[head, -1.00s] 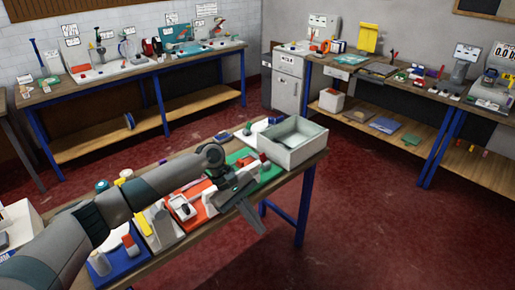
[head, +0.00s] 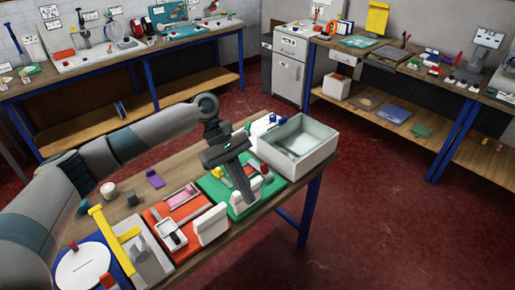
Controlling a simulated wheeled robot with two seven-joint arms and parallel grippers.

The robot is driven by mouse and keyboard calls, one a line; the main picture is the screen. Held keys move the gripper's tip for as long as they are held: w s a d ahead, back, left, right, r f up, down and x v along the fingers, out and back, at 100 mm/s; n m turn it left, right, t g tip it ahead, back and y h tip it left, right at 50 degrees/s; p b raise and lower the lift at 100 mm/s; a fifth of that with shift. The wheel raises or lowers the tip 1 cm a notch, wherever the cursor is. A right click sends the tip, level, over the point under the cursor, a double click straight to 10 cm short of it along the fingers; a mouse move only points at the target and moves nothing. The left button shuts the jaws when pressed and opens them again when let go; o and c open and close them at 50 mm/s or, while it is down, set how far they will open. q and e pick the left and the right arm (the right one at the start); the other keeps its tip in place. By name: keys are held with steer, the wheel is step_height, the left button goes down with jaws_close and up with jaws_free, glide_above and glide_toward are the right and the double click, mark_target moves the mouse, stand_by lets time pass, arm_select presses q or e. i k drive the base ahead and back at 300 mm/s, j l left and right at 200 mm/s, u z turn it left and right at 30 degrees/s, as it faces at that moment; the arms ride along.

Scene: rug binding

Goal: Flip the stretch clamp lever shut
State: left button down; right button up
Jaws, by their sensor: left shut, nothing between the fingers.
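My left gripper (head: 246,200) is shut and empty. It points down over the green board (head: 213,184) on the near bench, in front of small white, red and yellow parts on that board. I cannot tell whether its fingertips touch anything. A small red part (head: 264,170) stands to the right of the fingers. Left of it, an orange-red board (head: 183,237) carries a white block with a dark slot (head: 171,234) and an upright white plate (head: 210,225). Which part is the stretch clamp lever I cannot tell for sure; the gripper hides part of the green board. My right gripper is out of view.
A pale open bin (head: 322,162) stands at the bench's right end, close to the gripper. A yellow bar (head: 115,232), a grey block (head: 146,257) and a white disc on a blue board (head: 84,267) lie to the left. Red floor is free beyond the bench.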

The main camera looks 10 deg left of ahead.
mark_target(264, 167)
steer(key=i+j, duration=0.15)
steer(key=i, duration=0.25)
steer(key=i+j, duration=0.15)
steer(key=i, duration=0.2)
steer(key=i+j, duration=0.2)
steer(key=i, duration=0.2)
